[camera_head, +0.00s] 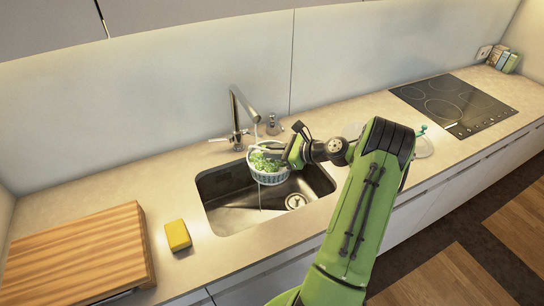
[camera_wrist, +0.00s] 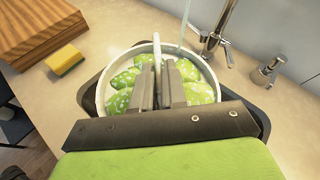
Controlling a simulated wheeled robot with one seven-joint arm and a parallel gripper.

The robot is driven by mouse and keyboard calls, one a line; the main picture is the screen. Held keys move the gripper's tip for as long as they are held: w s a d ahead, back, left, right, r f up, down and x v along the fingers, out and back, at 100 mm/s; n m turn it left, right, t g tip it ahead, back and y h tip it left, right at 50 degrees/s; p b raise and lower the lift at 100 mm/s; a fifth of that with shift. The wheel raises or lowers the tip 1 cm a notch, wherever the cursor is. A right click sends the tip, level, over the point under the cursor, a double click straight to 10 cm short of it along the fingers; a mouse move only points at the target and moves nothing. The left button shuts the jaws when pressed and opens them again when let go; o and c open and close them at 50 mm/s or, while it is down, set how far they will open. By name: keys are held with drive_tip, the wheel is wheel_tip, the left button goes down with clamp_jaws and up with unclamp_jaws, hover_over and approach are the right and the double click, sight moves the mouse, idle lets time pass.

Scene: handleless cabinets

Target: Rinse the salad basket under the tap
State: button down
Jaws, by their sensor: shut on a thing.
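The white salad basket (camera_head: 268,173) with green leaves in it is held over the sink (camera_head: 226,189) by my gripper (camera_head: 287,154). In the wrist view my gripper (camera_wrist: 160,92) is shut on the basket's rim or handle, which crosses between the fingers. The basket (camera_wrist: 145,48) shows its round rim, and the leaves look wet with pale spots. The tap (camera_head: 240,115) stands behind the sink, its spout pointing toward the basket. A stream of water (camera_wrist: 185,22) falls from it to the basket, and a thin stream runs from below the basket into the sink.
A yellow sponge (camera_head: 178,235) and a wooden board (camera_head: 82,254) lie left of the sink. A soap dispenser (camera_head: 272,125) stands right of the tap. A clear lid-like item (camera_head: 423,147) lies right of my arm, before the dark hob (camera_head: 455,102). The wall is close behind the tap.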

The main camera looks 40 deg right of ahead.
sight(271, 169)
drive_tip(key=shift+s+a, duration=1.5)
drive_tip(key=shift+a, duration=0.25)
drive_tip(key=s+a+r+p, duration=0.3)
drive_tip(key=r, duration=0.1)
drive_tip(key=shift+s+a, duration=0.15)
drive_tip(key=shift+a, duration=0.25)
idle(0.6)
drive_tip(key=w+a+f+n+g+y+b, duration=0.1)
drive_tip(key=a+f, duration=0.4)
drive_tip(key=a, duration=0.5)
drive_tip(key=w+a+f+n+g+y+b, duration=0.2)
drive_tip(key=a+f+n+g+y+b, duration=0.1)
drive_tip(key=a, duration=0.6)
drive_tip(key=shift+a+f+n+g+y+b, duration=0.35)
drive_tip(key=shift+f+n+y, duration=0.45)
drive_tip(key=shift+f+n, duration=0.25)
